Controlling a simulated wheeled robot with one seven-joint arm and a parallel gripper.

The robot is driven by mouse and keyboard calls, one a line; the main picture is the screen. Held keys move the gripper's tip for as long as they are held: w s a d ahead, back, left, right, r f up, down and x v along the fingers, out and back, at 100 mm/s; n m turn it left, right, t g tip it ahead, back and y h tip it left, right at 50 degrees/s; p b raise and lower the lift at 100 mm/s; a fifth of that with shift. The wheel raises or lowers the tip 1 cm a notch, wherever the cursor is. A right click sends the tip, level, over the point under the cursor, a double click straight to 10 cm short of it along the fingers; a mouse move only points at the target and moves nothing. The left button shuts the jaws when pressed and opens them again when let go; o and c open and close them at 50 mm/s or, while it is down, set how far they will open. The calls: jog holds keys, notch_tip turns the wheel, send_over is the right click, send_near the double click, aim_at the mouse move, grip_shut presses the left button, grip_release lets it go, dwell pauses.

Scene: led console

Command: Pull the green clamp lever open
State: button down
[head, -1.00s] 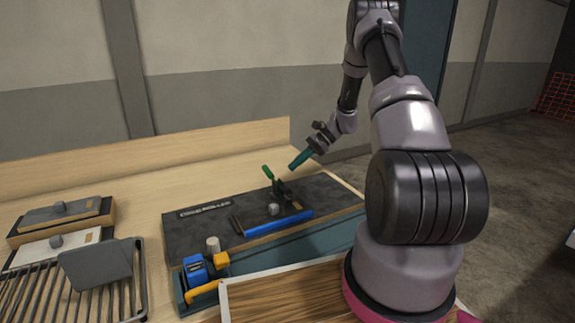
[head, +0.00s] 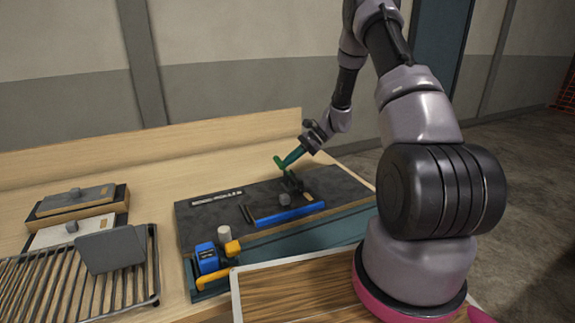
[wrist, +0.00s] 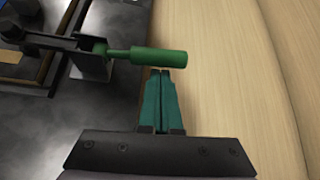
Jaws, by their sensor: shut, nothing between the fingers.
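The green clamp lever (head: 279,163) stands up from its dark clamp bracket (head: 291,183) at the back right of the dark panel. In the wrist view the lever's green handle (wrist: 150,56) points right from the bracket (wrist: 88,58). My gripper (head: 284,165) has teal fingers and is at the lever in the head view. In the wrist view the gripper (wrist: 160,72) is shut and empty, its fingertips just below the handle's right end. I cannot tell whether they touch it.
A wire rack (head: 75,295) is at left. The wooden backboard (head: 180,155) rises behind the panel.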

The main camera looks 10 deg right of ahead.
aim_at(279, 159)
jog(key=shift+s+r+n+t, duration=0.1)
jog(key=shift+r+n+t, duration=0.4)
jog(key=shift+r+t, duration=0.15)
dwell(0.4)
jog(key=shift+d+r+t+y, duration=0.1)
jog(key=shift+t+y, duration=0.15)
jog(key=shift+y, duration=0.05)
jog(key=shift+s+d+r+n+t+y, duration=0.1)
jog(key=shift+s+r+n+t+y, duration=0.2)
jog(key=shift+r+n+t, duration=0.25)
jog(key=shift+s+d+r+n+t+y, duration=0.1)
jog(key=shift+s+r+n+t+y, duration=0.15)
jog(key=shift+r+n+t, duration=0.3)
jog(key=shift+s+r+n+t+y, duration=0.55)
jog(key=shift+s+r+n+t, duration=0.15)
jog(key=shift+n+t, duration=0.35)
jog(key=shift+s+r, duration=0.35)
jog(key=shift+s, duration=0.05)
jog(key=shift+s+d+r, duration=0.2)
jog(key=shift+s+r, duration=0.05)
jog(key=shift+s, duration=0.55)
